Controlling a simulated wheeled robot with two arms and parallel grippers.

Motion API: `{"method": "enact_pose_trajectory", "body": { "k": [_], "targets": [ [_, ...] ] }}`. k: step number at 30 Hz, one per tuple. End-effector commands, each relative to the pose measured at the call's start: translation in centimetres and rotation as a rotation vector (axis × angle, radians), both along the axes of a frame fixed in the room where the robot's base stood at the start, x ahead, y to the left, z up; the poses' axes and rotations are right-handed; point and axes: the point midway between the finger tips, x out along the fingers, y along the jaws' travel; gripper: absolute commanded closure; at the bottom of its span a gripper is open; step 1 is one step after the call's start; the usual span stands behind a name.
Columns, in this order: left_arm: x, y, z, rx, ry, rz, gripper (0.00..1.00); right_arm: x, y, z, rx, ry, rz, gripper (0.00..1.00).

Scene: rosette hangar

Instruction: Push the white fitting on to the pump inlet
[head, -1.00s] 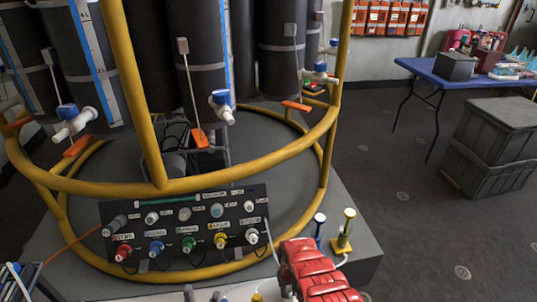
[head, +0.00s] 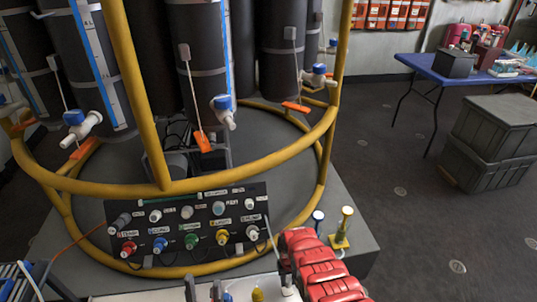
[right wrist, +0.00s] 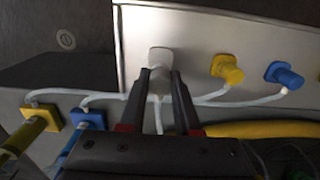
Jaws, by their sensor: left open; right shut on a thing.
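The white fitting (right wrist: 160,60) is between the fingertips of my right gripper (right wrist: 160,82) in the right wrist view, with a pale tube running from it. It is up against the light panel of the pump (right wrist: 198,30); I cannot tell how far it sits on the inlet, which is hidden behind it. In the head view the right gripper (head: 286,284) is low, at the end of my red arm, over the white pump housing (head: 270,280). My left gripper (head: 203,290) is open and empty at the bottom edge, left of the pump's fittings.
A yellow fitting (right wrist: 227,70) and a blue fitting (right wrist: 284,74) sit on the panel beside the white one, with thin tubes. A yellow post (head: 343,228) stands right of my arm. A black connector board (head: 190,225) and yellow ring frame (head: 240,178) lie beyond.

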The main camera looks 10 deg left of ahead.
Motion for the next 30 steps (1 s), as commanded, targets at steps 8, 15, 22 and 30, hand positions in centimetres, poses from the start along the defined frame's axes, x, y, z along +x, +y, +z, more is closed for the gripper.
{"method": "enact_pose_trajectory", "body": {
  "k": [8,15,22,30],
  "targets": [
    [0.0,0.0,1.3,0.0,0.0,0.0,0.5,0.0,0.0,1.3,0.0,0.0,0.0,1.0],
    [0.0,0.0,1.6,0.0,0.0,0.0,0.5,0.0,0.0,1.6,0.0,0.0,0.0,1.0],
    [0.0,0.0,1.6,0.0,0.0,0.0,0.5,0.0,0.0,1.6,0.0,0.0,0.0,1.0],
    [0.0,0.0,1.6,0.0,0.0,0.0,0.5,0.8,0.4,1.7,0.009,-0.029,0.004,1.0]
  ]
}}
